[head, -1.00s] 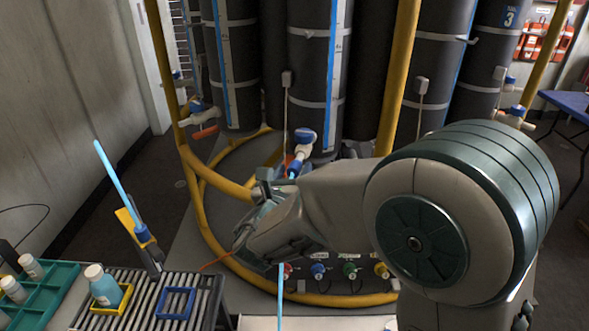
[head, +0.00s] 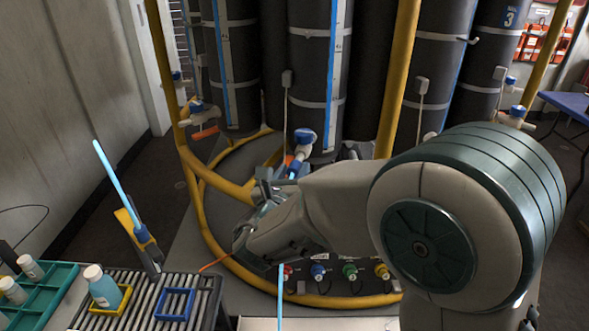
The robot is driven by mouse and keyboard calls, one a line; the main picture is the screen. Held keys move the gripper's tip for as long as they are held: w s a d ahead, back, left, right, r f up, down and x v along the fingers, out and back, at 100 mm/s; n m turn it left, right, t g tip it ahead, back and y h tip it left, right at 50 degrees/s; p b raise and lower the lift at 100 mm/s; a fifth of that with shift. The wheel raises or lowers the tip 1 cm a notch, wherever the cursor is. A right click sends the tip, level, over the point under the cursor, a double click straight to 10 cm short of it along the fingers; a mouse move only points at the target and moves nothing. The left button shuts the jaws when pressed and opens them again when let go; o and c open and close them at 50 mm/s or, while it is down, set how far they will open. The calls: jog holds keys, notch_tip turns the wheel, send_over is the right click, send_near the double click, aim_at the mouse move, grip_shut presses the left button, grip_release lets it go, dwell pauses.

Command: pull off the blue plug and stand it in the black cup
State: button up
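The blue plug (head: 318,271) sits in a row on the dark panel low at the front of the round base, between a red plug (head: 288,270) and a green plug (head: 349,270), with a yellow one (head: 382,271) at the right end. I cannot make out a black cup.
A yellow rail (head: 208,245) curves around the base of tall dark cylinders (head: 310,70). A thin light-blue rod (head: 280,300) stands at the front.

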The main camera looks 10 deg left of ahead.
aim_at(292, 174)
grip_shut()
jog(key=shift+s, duration=0.1)
jog(key=shift+s, duration=2.9)
